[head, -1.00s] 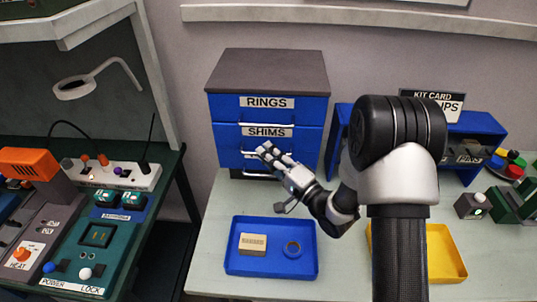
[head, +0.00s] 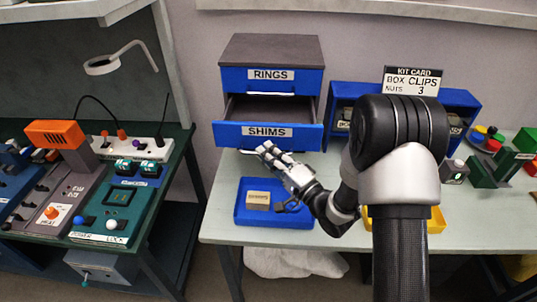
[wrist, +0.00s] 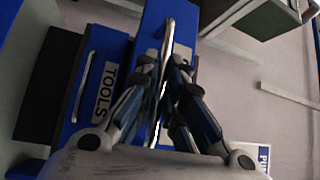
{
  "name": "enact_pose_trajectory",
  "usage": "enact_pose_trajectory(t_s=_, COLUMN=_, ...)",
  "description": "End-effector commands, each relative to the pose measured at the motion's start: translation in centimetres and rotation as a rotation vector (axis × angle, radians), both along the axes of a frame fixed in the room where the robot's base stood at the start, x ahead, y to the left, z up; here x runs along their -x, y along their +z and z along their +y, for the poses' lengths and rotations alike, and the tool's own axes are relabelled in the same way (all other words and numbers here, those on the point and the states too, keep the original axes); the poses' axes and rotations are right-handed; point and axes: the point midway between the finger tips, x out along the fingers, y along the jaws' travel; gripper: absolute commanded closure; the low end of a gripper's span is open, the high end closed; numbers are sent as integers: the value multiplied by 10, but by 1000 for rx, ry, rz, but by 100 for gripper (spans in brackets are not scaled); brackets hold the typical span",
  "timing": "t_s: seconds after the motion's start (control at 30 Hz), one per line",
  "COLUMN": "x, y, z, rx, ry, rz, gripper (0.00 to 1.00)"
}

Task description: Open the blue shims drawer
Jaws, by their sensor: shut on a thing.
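The blue SHIMS drawer (head: 225,134) is pulled well out of the dark-topped cabinet (head: 270,48). Its dark interior shows behind the front, and no contents can be made out. The RINGS drawer (head: 245,84) above it is closed. My gripper (head: 266,150) is at the lower edge of the SHIMS front. In the wrist view the silver bar handle (wrist: 168,35) passes between the fingers of my gripper (wrist: 163,72), which are shut on it. The handle is mostly hidden in the head view.
A blue tray (head: 243,216) with a tan box (head: 258,200) sits below the drawer. A blue shelf (head: 465,98) with a kit card (head: 412,81) stands to the right. The wrist view shows a closed TOOLS drawer (wrist: 88,115).

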Motion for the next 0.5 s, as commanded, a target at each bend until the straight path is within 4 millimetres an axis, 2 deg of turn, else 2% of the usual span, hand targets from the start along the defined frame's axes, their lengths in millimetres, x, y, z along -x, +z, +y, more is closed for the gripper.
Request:
enact_pose_trajectory(t_s=0.13, x=0, y=0, z=0, rx=-1, ry=-1, rz=-1, gripper=100)
enact_pose_trajectory(t_s=0.17, x=0, y=0, z=0, rx=0, ry=-1, rz=0, gripper=89)
enact_pose_trajectory(t_s=0.43, x=0, y=0, z=0, rx=0, ry=-1, rz=0, gripper=71)
enact_pose_trajectory(t_s=0.5, x=0, y=0, z=0, rx=0, ry=-1, rz=0, gripper=70)
